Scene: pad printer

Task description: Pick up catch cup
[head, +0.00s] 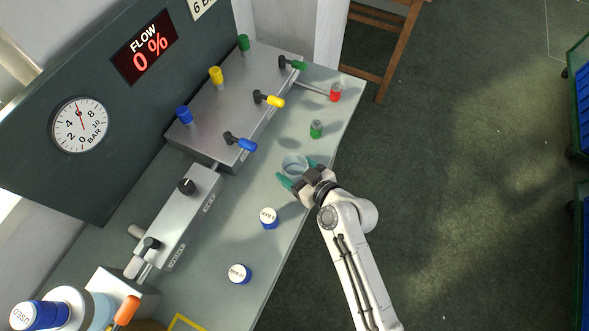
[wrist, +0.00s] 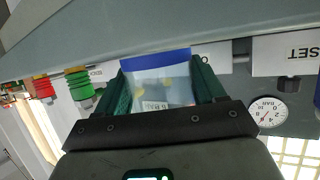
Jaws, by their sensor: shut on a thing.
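The catch cup (head: 294,163) is a clear, round cup near the right edge of the grey bench. My gripper (head: 298,173) reaches it from the front with a green finger on each side, shut on it. In the wrist view, which is upside down, the clear cup (wrist: 160,82) shows between my green gripper fingers (wrist: 163,88), with a blue band at its bench-side end. I cannot tell whether it touches the bench or is slightly raised. The cup looks upright and partly hidden by my gripper.
A metal valve block (head: 232,105) with coloured handles lies left. Open floor (head: 460,160) is right of the bench.

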